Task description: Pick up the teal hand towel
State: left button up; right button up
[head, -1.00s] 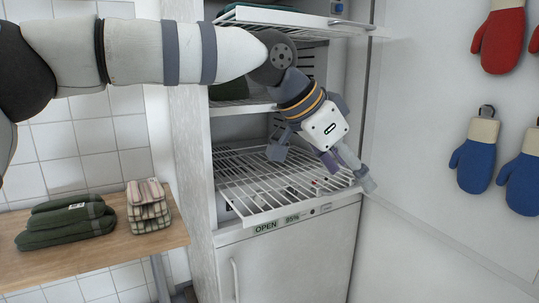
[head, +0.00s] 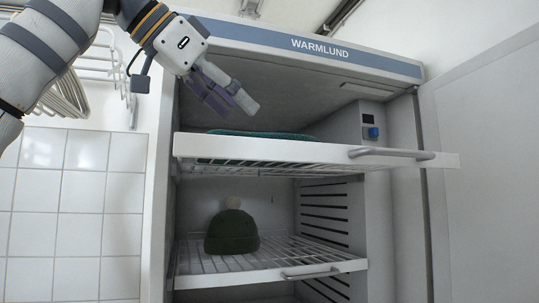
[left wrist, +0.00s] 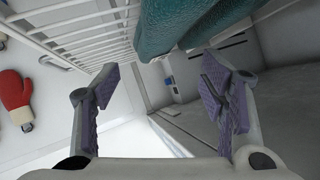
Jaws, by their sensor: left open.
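The teal hand towel (head: 265,134) lies flat on the pulled-out top wire shelf (head: 300,152) of the warming cabinet. In the head view only its edge shows above the shelf's front rail. In the left wrist view the towel (left wrist: 195,22) shows as teal folds at the top, beyond the fingertips. My left gripper (head: 238,106) is open and empty, above the shelf and a little left of the towel's middle, not touching it. Its two purple-padded fingers (left wrist: 158,85) stand wide apart in the left wrist view. My right gripper is not in view.
The cabinet top (head: 300,45) overhangs the shelf. A handle (head: 390,153) runs along the shelf front. A lower shelf (head: 270,262) holds a dark green hat (head: 231,232). The cabinet door (head: 490,150) stands open at right. A wire rack (head: 85,80) is at left.

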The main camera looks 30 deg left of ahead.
aim_at(259, 130)
pick_arm(q)
jog(key=x, duration=0.9)
jog(key=shift+a+f, duration=0.15)
jog(key=shift+f, duration=0.15)
jog(key=shift+r, duration=0.1)
jog(key=c, duration=1.2)
